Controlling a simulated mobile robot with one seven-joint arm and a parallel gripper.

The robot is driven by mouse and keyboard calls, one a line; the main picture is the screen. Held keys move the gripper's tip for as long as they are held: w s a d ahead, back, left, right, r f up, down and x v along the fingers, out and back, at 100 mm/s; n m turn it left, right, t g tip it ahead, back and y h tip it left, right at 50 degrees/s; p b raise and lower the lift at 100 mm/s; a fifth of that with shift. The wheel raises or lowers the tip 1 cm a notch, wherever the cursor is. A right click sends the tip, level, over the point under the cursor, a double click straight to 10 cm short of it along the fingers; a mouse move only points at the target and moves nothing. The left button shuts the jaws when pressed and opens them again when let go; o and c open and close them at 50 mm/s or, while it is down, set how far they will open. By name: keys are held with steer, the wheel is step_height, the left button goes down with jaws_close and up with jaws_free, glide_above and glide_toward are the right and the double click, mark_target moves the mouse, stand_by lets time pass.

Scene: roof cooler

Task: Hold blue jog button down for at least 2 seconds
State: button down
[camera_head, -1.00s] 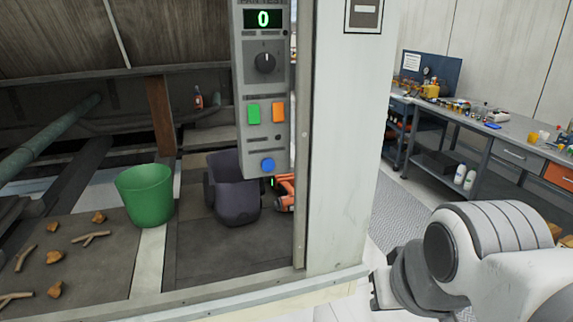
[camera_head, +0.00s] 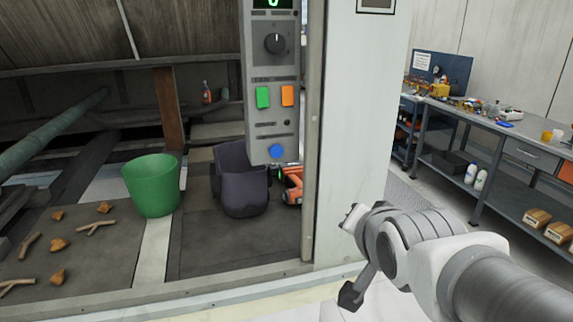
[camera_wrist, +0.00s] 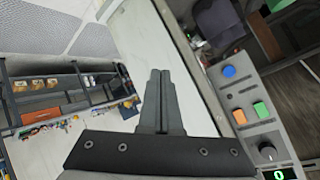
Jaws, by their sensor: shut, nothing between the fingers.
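The blue jog button (camera_head: 277,151) is a round knob at the bottom of a grey control panel (camera_head: 268,60) in the head view. It also shows in the wrist view as a blue disc (camera_wrist: 229,71), right of my gripper. My gripper (camera_wrist: 161,72) is shut and empty, its fingers together in the wrist view. It stands apart from the button. In the head view my arm is at the lower right, right of the pale post and the panel; the fingertips are hard to make out there.
Above the blue button are a green button (camera_head: 263,97), an orange button (camera_head: 288,95) and a black dial (camera_head: 275,43). A pale post (camera_head: 360,130) stands between my arm and the panel. A green bucket (camera_head: 152,187) and a dark bin (camera_head: 240,190) stand behind. A workbench (camera_head: 470,115) is at right.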

steer(key=w+a+r+m+t+y+b, duration=0.2)
steer(key=w+a+m+t+y+b, duration=0.2)
steer(key=w+a+m+t, duration=0.2)
steer(key=shift+w+a+m+y, duration=0.3)
steer(key=shift+w+a+m, duration=0.3)
steer(key=shift+a+m, duration=0.6)
steer(key=shift+a, duration=0.15)
steer(key=p, duration=0.6)
glide_toward(277, 154)
steer(key=x, duration=0.6)
steer(key=shift+w+a, duration=0.1)
steer(key=shift+w, duration=0.25)
steer(key=shift+w, duration=0.15)
